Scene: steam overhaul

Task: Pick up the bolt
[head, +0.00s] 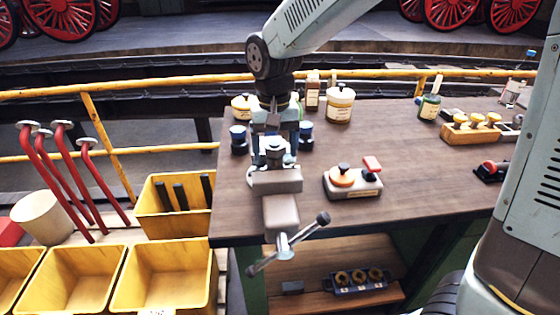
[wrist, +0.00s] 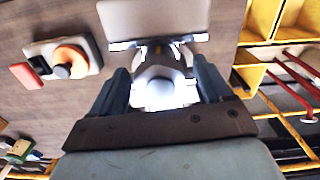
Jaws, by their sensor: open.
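A pale metal piece with a rounded head, which looks like the bolt (wrist: 160,90), sits right at the vise jaws in the wrist view. It also shows in the head view as a small bright piece (head: 273,154), partly covered by my gripper. The grey vise (head: 281,212) is fixed at the bench's front edge, its handle pointing forward; its body fills the top of the wrist view (wrist: 155,18). My gripper (wrist: 163,78) points down over the bolt. Its two dark fingers stand open, one on each side of the head, and I cannot tell whether they touch it.
The wooden bench (head: 425,170) holds a switch box with an orange knob (head: 352,182) right of the vise. Blue-topped dark pieces (head: 238,140) flank my gripper. Jars (head: 339,105) stand behind. Yellow bins (head: 165,275) are at left.

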